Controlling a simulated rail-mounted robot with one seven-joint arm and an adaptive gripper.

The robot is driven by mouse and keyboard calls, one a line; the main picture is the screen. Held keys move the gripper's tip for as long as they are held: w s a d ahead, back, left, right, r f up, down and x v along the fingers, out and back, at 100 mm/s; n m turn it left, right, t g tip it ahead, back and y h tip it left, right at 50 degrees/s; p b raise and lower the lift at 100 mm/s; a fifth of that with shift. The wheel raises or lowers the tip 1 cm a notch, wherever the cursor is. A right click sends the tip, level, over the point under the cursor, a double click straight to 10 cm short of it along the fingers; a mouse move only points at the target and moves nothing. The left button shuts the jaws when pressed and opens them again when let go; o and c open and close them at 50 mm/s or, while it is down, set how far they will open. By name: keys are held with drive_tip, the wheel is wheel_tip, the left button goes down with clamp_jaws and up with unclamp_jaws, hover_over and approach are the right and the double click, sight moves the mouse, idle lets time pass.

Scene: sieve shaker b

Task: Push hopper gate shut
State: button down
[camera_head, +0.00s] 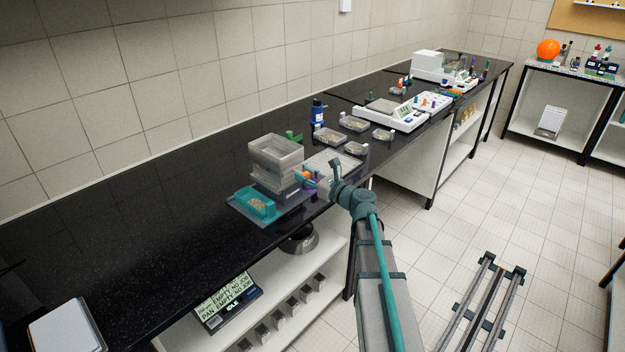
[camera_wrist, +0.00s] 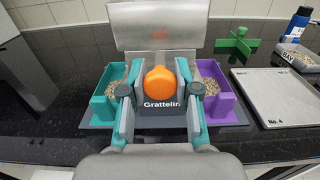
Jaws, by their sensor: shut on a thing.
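The sieve shaker (camera_head: 275,178) stands on the dark bench, with a grey translucent hopper (camera_head: 275,150) on top. In the wrist view the hopper (camera_wrist: 158,25) fills the top middle. An orange knob (camera_wrist: 160,80) sits on the machine's front, above the white lettering. My gripper (camera_wrist: 158,78) has one finger on each side of the knob and is shut on it. In the head view my gripper (camera_head: 312,182) reaches the machine's right side. The gate itself cannot be clearly made out behind the knob.
A teal tray (camera_wrist: 107,103) and a purple tray (camera_wrist: 222,105), both with grains, flank the machine. A green cross-shaped handle (camera_wrist: 237,42), a flat grey plate (camera_wrist: 275,95) and a blue bottle (camera_head: 318,111) stand to the right. The bench is clear at left.

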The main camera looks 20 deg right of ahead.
drive_tip(key=shift+w+r, duration=0.1)
drive_tip(key=shift+w, duration=0.05)
drive_tip(key=c, duration=0.8)
unclamp_jaws()
drive_tip(key=shift+a, duration=0.15)
drive_tip(key=shift+c, duration=0.2)
drive_tip(key=v, duration=1.2)
